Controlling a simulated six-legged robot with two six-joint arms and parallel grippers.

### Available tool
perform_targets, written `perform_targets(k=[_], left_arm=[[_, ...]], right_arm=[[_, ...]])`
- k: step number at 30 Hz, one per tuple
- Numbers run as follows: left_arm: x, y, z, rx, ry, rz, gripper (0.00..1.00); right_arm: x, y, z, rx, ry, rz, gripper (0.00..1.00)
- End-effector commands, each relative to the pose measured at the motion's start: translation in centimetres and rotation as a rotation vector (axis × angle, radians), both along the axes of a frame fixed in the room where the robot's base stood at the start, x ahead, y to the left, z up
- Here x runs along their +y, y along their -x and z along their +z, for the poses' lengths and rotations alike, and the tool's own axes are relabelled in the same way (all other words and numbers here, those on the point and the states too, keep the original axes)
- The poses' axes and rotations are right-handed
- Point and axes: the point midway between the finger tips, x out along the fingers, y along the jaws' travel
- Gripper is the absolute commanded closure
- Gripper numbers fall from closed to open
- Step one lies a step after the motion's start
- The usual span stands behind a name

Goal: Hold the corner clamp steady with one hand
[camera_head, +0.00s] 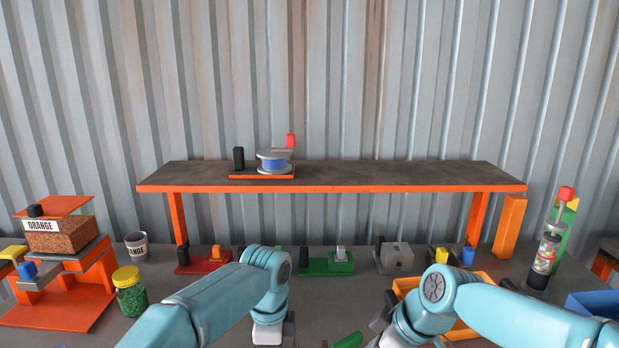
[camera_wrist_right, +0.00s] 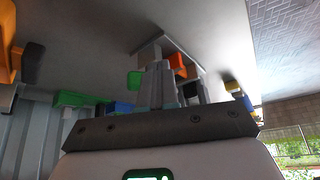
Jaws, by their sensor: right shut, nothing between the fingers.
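I cannot clearly pick out the corner clamp. A green piece (camera_head: 348,340) shows at the bottom edge of the head view, mostly cut off. In the right wrist view a grey angled frame (camera_wrist_right: 165,42) with an orange block (camera_wrist_right: 178,66) and a green block (camera_wrist_right: 134,80) stands beyond the fingers. My right gripper (camera_wrist_right: 160,88) is shut and empty, and I see no contact with that frame. My left gripper (camera_head: 270,332) points down at the bottom of the head view. Its fingertips are largely hidden, so its opening cannot be read.
A red fixture (camera_head: 195,264), a green fixture (camera_head: 325,264) and a grey block (camera_head: 396,258) line the table's back. A raised shelf (camera_head: 330,176) carries a spool (camera_head: 273,161). A jar (camera_head: 130,292) and an orange stand (camera_head: 60,305) are left; a blue bin (camera_head: 595,304) is right.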

Motion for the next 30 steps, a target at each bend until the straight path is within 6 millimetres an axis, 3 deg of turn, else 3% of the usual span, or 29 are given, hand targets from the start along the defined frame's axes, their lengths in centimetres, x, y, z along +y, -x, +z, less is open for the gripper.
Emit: perform_targets(k=[30], left_arm=[[0.00, 0.04, -0.04, 0.002, -0.001, -0.001, 1.00]], right_arm=[[0.48, -0.68, 0.00, 0.000, 0.000, 0.000, 1.00]])
